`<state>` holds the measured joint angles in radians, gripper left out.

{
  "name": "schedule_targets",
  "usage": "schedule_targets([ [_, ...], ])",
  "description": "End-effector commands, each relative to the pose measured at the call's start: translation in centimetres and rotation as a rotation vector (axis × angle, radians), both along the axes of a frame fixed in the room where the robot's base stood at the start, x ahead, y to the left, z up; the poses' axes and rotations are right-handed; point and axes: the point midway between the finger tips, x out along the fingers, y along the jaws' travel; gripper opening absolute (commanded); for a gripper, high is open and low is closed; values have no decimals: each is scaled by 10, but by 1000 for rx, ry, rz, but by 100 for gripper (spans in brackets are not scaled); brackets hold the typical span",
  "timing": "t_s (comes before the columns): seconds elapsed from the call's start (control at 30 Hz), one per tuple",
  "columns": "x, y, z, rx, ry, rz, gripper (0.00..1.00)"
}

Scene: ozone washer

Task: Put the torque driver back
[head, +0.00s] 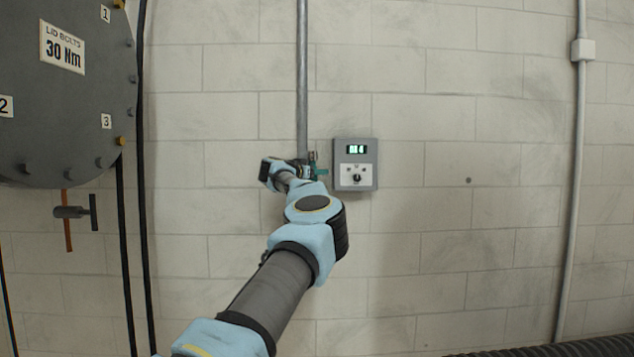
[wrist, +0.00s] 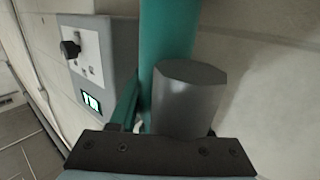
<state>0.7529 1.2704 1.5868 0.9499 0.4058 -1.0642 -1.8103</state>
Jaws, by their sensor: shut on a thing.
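The torque driver (wrist: 168,45) appears as a teal shaft-like body in the wrist view, rising out of the top of the frame. A grey faceted cylinder (wrist: 187,98) stands right in front of it; I cannot tell whether it is part of the driver. In the head view a small teal piece (head: 313,163) shows at my gripper (head: 309,170), just left of the wall control box. My gripper is shut on the driver; its fingertips are mostly hidden in both views. No holder for the driver can be made out clearly.
The grey control box (head: 355,164) has a lit green display and a black knob, close to my gripper; it also shows in the wrist view (wrist: 97,55). A vertical conduit (head: 302,75) runs down behind my gripper. The round grey lid (head: 65,110) with bolts is at left.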

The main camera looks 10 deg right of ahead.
Motion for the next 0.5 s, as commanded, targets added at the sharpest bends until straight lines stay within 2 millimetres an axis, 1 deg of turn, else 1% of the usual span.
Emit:
schedule_targets([
  [0.03, 0, -1, -11, 4, 3, 0, 0],
  [0.1, 0, -1, -20, 3, 3, 0, 0],
  [0.2, 0, 0, -29, 1, 0, 0, 0],
  [0.5, -1, 0, -32, 0, -1, -1, 0],
])
